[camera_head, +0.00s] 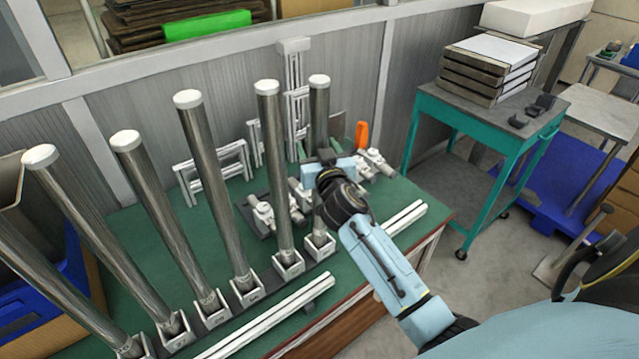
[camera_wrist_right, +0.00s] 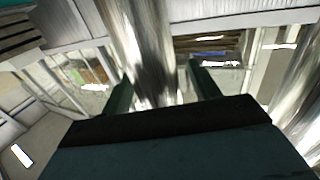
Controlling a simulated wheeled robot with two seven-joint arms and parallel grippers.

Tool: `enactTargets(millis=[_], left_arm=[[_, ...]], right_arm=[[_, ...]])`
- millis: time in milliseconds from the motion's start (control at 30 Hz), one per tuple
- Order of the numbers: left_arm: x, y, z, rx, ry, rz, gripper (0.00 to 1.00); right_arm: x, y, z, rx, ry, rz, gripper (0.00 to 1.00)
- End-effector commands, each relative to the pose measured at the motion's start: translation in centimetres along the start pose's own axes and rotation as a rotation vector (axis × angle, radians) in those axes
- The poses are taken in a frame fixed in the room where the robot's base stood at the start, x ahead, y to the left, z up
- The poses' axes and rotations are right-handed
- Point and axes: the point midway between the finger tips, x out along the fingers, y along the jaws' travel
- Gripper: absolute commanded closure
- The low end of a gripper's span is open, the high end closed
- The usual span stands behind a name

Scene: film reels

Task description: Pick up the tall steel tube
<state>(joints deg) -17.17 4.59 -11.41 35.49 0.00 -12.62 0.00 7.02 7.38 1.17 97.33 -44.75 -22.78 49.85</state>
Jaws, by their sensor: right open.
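Several tall steel tubes with white caps stand in a row of small square holders on the green table (camera_head: 140,305). The rightmost tube (camera_head: 318,115) is partly hidden by my right gripper (camera_head: 326,168), which is at about its mid-height. In the right wrist view a shiny tube (camera_wrist_right: 140,45) stands between the two dark fingers of my open right gripper (camera_wrist_right: 163,85). Whether a finger touches it cannot be told. A neighbouring tube (camera_head: 280,175) stands close on the left, and another tube shows at the right edge of the wrist view (camera_wrist_right: 302,90). My left gripper is not in view.
White rails (camera_head: 270,325) lie along the table's front. White clamps (camera_head: 262,213) and a white frame (camera_head: 215,170) stand behind the tubes, near the grey wall. An orange item (camera_head: 362,135) is behind my gripper. A teal cart (camera_head: 480,125) with stacked trays stands at the right.

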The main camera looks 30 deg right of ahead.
Motion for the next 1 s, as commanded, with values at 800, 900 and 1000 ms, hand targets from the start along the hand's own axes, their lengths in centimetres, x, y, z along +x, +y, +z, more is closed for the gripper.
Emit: enactTargets(millis=[800,900,1000], left_arm=[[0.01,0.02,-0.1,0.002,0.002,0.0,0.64],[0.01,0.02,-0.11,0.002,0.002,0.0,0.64],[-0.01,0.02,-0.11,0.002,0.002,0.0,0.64]], right_arm=[[-0.06,-0.01,0.02,0.001,0.0,0.0,1.0],[-0.03,-0.03,-0.2,0.001,0.004,-0.001,1.0],[-0.02,-0.03,-0.24,0.001,0.004,-0.001,1.0]])
